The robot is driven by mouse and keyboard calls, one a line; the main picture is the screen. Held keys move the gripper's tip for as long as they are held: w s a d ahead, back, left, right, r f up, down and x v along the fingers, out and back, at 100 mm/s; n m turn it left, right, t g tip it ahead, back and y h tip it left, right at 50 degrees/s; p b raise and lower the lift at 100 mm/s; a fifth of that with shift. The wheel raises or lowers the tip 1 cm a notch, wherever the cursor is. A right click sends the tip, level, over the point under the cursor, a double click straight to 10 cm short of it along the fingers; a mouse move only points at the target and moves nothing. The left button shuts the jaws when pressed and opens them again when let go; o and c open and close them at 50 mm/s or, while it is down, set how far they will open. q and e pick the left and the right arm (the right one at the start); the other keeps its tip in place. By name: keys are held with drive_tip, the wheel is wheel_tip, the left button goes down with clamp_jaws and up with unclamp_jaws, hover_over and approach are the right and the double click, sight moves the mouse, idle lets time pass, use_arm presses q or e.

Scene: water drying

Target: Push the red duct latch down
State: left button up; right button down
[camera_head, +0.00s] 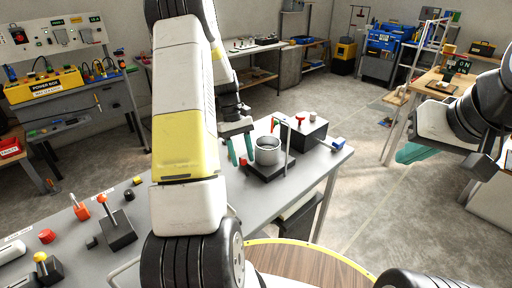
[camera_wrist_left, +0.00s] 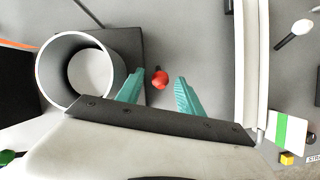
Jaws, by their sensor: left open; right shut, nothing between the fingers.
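My left gripper (camera_head: 240,153) is over the workbench, its teal fingers open and pointing down. A small red knob (camera_wrist_left: 160,78) on a short dark stem shows between the open fingertips in the left wrist view, apart from both; it also shows low between them in the head view (camera_head: 243,161). It seems to be the red latch, but its base is hard to make out. A grey metal cylinder (camera_head: 268,152) on a dark base stands just right of the gripper. My right gripper (camera_head: 415,153) is shut and empty, off the bench at the right.
A dark box with a red valve handle (camera_head: 300,119) stands behind the cylinder. A thin upright rod (camera_head: 288,150) is in front of it. Red-topped and yellow-topped levers (camera_head: 103,201) stand on the bench's left part. Floor is open between the bench and the right-hand table (camera_head: 440,84).

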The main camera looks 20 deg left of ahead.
use_arm(q)
drive_tip(key=shift+s+d+f, duration=0.1)
drive_tip(key=shift+f, duration=0.25)
clamp_jaws()
drive_tip(key=shift+w+a+f+g+h, duration=0.25)
drive_tip(key=shift+a+g+h, duration=0.2)
drive_tip(key=shift+h, duration=0.25)
unclamp_jaws()
drive_tip(key=v, duration=0.7)
drive_tip(key=shift+a+r, duration=0.15)
drive_tip(key=shift+r, duration=0.2)
